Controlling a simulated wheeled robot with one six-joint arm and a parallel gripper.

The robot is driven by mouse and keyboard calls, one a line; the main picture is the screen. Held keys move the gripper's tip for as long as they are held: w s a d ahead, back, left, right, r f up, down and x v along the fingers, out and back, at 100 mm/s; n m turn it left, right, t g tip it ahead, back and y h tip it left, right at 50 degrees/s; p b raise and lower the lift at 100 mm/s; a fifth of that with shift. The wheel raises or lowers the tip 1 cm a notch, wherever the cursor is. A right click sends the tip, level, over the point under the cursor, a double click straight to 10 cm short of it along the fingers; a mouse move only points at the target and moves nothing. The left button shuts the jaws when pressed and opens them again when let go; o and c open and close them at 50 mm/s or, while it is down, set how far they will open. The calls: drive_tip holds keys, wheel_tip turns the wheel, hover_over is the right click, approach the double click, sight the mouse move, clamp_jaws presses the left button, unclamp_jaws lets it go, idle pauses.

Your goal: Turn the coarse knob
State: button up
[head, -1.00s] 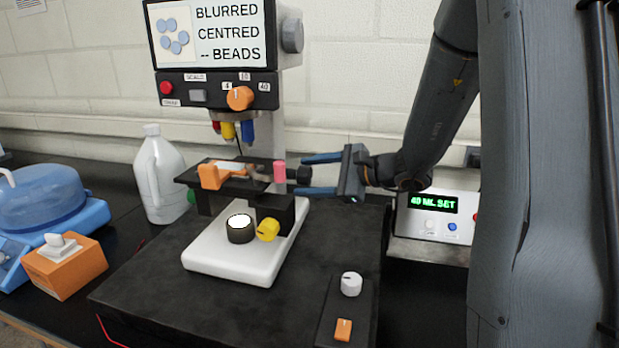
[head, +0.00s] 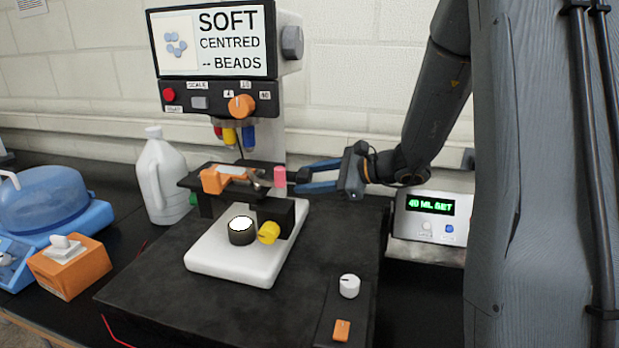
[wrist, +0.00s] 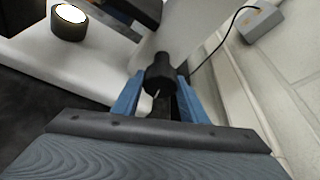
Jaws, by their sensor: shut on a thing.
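The microscope (head: 225,255) has a white base and a black stage. Its screen (head: 211,44) reads "SOFT CENTRED -- BEADS" beside a picture of several blue beads. My gripper (head: 298,179) is at the right side of the stage, with its blue fingers shut on a black knob, which I take to be the coarse knob. In the wrist view the black knob (wrist: 160,72) sits between the two blue fingertips, which hide part of it. A pink knob (head: 279,176) is just left of the gripper. A yellow knob (head: 268,232) is low on the base.
A white jug (head: 162,178) and an orange box (head: 70,265) stand on the left. A display unit (head: 432,218) reading "40 ML SET" is behind my arm. A white knob (head: 349,286) and orange switch (head: 342,330) are at front right.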

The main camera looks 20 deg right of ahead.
drive_tip(key=o, duration=1)
drive_tip(key=shift+b+v, duration=1)
drive_tip(key=shift+v, duration=2.95)
